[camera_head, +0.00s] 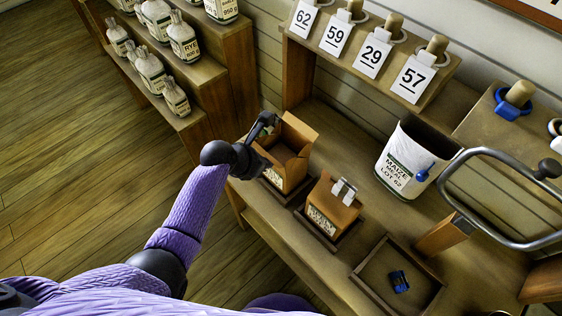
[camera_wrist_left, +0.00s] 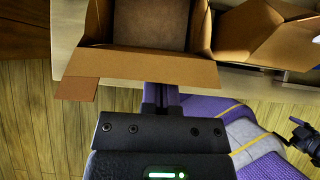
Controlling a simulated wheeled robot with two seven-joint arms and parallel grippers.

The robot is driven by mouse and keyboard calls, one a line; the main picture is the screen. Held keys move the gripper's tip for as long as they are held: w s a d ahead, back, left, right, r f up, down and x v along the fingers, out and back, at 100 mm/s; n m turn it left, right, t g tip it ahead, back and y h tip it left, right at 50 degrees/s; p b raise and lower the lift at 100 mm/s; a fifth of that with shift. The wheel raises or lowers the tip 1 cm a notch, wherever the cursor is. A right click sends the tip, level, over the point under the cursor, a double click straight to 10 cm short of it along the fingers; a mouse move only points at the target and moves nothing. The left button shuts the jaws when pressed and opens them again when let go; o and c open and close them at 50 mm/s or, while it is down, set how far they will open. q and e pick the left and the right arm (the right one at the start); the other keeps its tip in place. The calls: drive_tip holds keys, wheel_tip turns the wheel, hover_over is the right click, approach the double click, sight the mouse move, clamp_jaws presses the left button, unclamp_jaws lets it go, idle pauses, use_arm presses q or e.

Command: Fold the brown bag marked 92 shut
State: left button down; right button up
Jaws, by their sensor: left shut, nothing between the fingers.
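An open, upright brown bag (camera_head: 290,150) stands on the bench with its flaps up or spread and a printed label low on its front. I cannot read a 92 on it. In the left wrist view its open mouth shows a bare inside, and a flap (camera_wrist_left: 140,66) leans out towards me. My left gripper (camera_head: 265,122) is shut and empty at the bag's left rim. In the left wrist view its fingers (camera_wrist_left: 161,92) are at that flap's outer edge; I cannot tell whether they touch. A dark part at the right edge, probably my right gripper (camera_wrist_left: 305,140), is unclear.
A second brown bag (camera_head: 333,207), its top closed under a pale clip, stands to the right. Beyond are a wooden tray (camera_head: 371,285) holding a blue clip (camera_head: 399,281), a white maize meal bag (camera_head: 410,160) and a metal handle (camera_head: 500,243). Numbered tags hang behind.

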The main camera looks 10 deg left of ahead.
use_arm(q)
drive_tip(key=shift+w+d+b, duration=0.4)
drive_tip(key=shift+w+d, duration=0.35)
drive_tip(key=shift+w, duration=0.25)
drive_tip(key=shift+s+r, duration=0.1)
drive_tip(key=s+a+r+p, duration=0.1)
drive_tip(key=s+p, duration=0.1)
drive_tip(key=p, duration=0.1)
drive_tip(key=s+a+r+p, duration=0.1)
drive_tip(key=s+a+p, duration=0.1)
drive_tip(key=p, duration=0.1)
drive_tip(key=shift+r+p, duration=0.4)
